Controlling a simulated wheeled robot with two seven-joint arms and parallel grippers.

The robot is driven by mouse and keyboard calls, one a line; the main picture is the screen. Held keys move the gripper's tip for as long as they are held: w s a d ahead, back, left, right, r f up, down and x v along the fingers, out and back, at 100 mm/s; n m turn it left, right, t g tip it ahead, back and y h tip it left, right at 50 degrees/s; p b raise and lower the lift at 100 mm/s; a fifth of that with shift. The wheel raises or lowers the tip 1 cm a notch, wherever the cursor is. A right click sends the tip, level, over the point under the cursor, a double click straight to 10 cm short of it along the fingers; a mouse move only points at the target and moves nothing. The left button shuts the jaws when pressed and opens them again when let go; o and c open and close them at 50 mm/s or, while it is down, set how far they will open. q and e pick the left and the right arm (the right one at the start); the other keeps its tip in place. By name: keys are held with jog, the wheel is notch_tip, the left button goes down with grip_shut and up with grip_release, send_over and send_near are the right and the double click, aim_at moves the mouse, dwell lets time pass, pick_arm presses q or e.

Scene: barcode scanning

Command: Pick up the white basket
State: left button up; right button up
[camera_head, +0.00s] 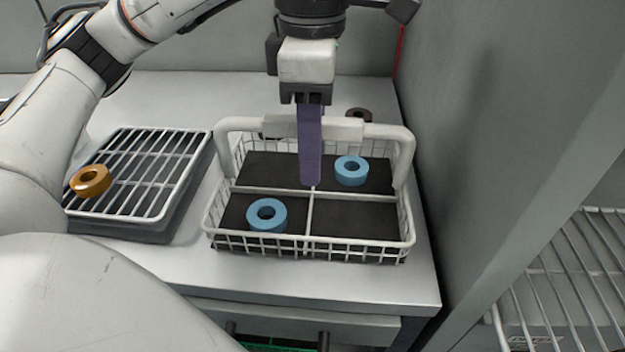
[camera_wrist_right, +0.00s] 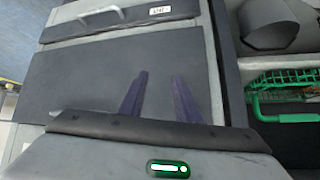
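The white wire basket (camera_head: 310,246) stands on the counter, with its handle (camera_head: 345,127) raised across the top. It has compartments with dark bottoms; a blue ring (camera_head: 267,214) lies in the front left one and another blue ring (camera_head: 351,170) in the back right one. My left gripper (camera_head: 311,178) points down at the middle of the handle. One purple finger passes in front of the handle; the other finger is hidden, so its opening does not show. My right gripper (camera_wrist_right: 160,98) is open and empty in the right wrist view, away from the basket.
A dark tray with a white rack (camera_head: 150,185) stands left of the basket, an orange ring (camera_head: 91,180) on it. A dark ring (camera_head: 358,115) is behind the basket. A grey wall (camera_head: 480,130) rises close on the right. The right wrist view shows a green basket (camera_wrist_right: 290,80).

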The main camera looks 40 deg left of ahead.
pick_arm(q)
jog(key=shift+f, duration=0.25)
jog(key=shift+c, duration=0.5)
grip_shut()
dwell(1.1)
